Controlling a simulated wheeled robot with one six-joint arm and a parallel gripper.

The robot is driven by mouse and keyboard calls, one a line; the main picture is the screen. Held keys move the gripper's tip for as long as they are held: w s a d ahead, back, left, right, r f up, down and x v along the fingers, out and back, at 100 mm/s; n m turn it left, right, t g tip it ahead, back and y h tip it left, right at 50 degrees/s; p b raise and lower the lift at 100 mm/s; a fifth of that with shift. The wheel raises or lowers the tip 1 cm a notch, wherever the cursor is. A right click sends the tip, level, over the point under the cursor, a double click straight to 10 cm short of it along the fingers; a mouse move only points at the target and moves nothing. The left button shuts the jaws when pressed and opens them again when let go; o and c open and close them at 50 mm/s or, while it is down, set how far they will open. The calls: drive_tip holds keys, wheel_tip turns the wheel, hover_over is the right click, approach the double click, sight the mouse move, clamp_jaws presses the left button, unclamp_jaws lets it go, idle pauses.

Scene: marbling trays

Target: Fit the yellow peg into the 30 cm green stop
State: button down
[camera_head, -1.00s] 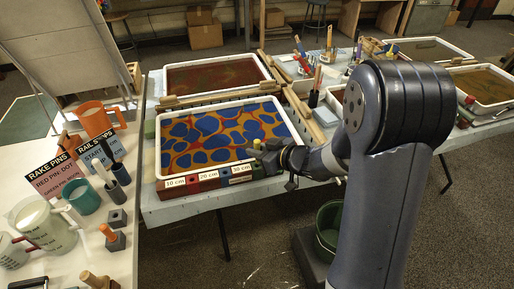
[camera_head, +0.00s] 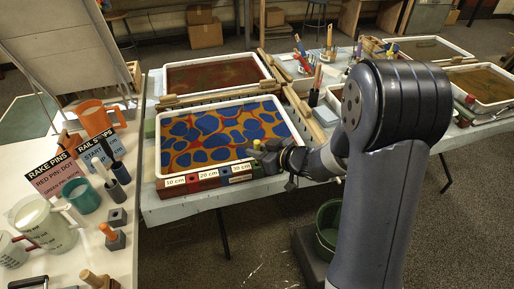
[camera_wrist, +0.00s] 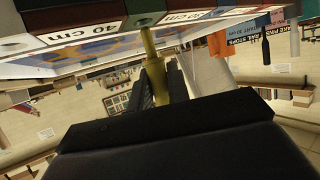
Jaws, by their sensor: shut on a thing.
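The yellow peg (camera_wrist: 149,43) is held between the fingers of my gripper (camera_wrist: 160,82), which is shut on it. In the wrist view its far end meets the green stop (camera_wrist: 147,7); I cannot tell whether it touches or has entered a hole. The green stop sits in the row along the tray's front, between two white labels, one reading 40 cm (camera_wrist: 92,33). In the head view my gripper (camera_head: 264,153) is at the tray's front right corner, beside the 30 cm label (camera_head: 240,168), and hides part of the row.
The marbling tray (camera_head: 157,150) with blue and orange pattern lies behind the row of stops. A green bucket (camera_head: 328,230) stands below the tray table.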

drive_tip(key=shift+f+b, duration=1.2)
drive_tip(key=shift+f, duration=0.55)
drive_tip(key=c, duration=1.3)
unclamp_jaws()
drive_tip(key=shift+o, duration=0.2)
drive_tip(key=p+v, duration=0.2)
drive_tip(key=v, duration=0.8)
drive_tip(key=shift+s+d+r, duration=0.2)
drive_tip(key=shift+s+d, duration=0.05)
